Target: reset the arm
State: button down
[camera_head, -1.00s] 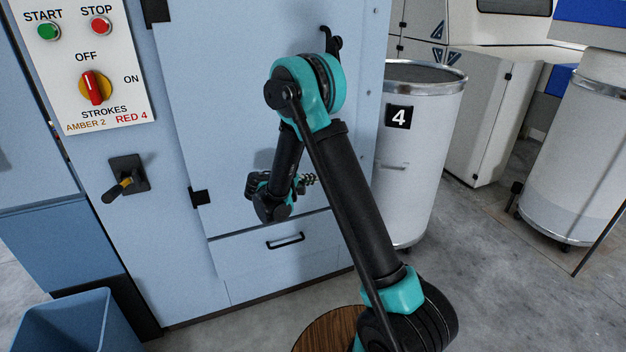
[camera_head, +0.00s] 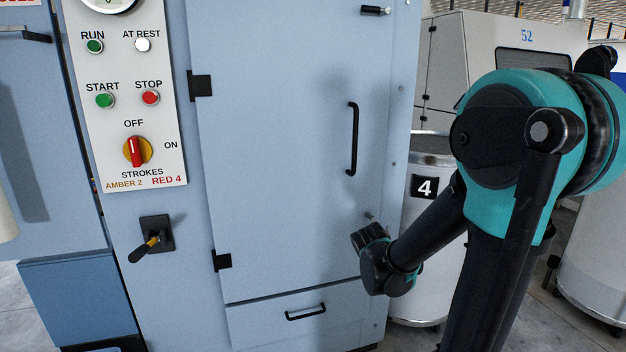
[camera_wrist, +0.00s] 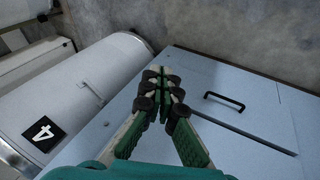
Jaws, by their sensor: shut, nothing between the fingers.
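My gripper (camera_wrist: 157,88) shows in the wrist view with its green and black fingers drawn together and nothing between them. It points toward the lower part of the blue machine cabinet, near the drawer with a black handle (camera_wrist: 224,101). In the head view my teal and black arm rises at the right and bends down to the left. Its wrist end hangs in front of the lower right of the cabinet door (camera_head: 280,150), below the long black door handle (camera_head: 352,138). The gripper's fingers are mostly hidden behind the wrist there.
A control panel (camera_head: 110,120) with buttons and a red rotary knob (camera_head: 136,151) is at the left. A black lever (camera_head: 145,247) sits below it. A white can marked 4 (camera_head: 420,225) stands right of the cabinet, partly behind my arm. It also shows in the wrist view (camera_wrist: 75,90).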

jog(key=s+a+f+m+y, duration=0.2)
jog(key=s+y, duration=0.2)
jog(key=s, duration=0.9)
jog(key=shift+a+f+m, duration=0.15)
jog(key=shift+f+m, duration=0.05)
jog(key=shift+m, duration=0.1)
